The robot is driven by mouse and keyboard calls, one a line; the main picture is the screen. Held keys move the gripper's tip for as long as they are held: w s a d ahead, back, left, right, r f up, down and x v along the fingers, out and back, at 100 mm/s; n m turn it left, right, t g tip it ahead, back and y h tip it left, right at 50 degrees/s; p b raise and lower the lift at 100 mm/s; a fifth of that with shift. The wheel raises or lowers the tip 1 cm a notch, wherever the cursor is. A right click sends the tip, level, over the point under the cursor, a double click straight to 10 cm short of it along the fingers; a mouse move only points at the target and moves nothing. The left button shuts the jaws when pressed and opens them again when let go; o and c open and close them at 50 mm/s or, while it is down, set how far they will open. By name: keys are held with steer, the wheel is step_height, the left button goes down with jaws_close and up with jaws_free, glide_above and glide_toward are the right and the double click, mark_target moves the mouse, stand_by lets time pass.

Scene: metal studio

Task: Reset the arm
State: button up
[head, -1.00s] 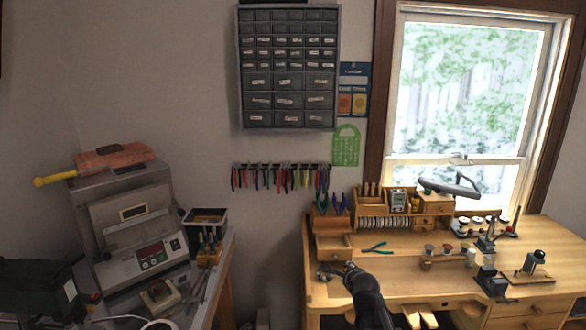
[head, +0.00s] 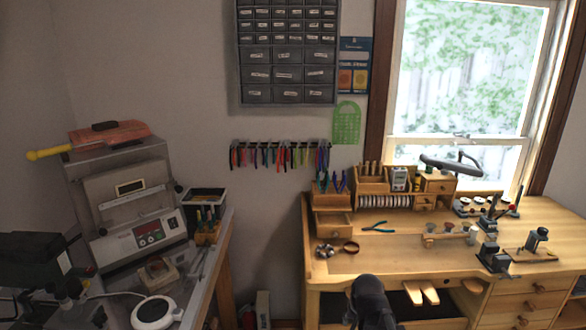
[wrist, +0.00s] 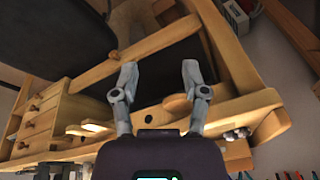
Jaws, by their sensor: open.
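My gripper (wrist: 160,72) is open and empty in the wrist view. Its two grey fingers stand apart, with the wooden bench front and a dark area beyond them. In the head view my dark arm (head: 371,300) shows at the bottom, in front of the bench's front edge. The fingers cannot be made out there.
A machine (head: 135,215) sits on the left table. Pliers hang on a wall rack (head: 280,144).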

steer(key=s+f+n+g+b, duration=0.1)
steer(key=s+f+n+g, duration=0.1)
steer(key=s+n, duration=0.3)
steer(key=shift+s+f+g, duration=0.15)
steer(key=shift+s+g, duration=0.25)
steer(key=shift+s, duration=0.1)
stand_by(0.9)
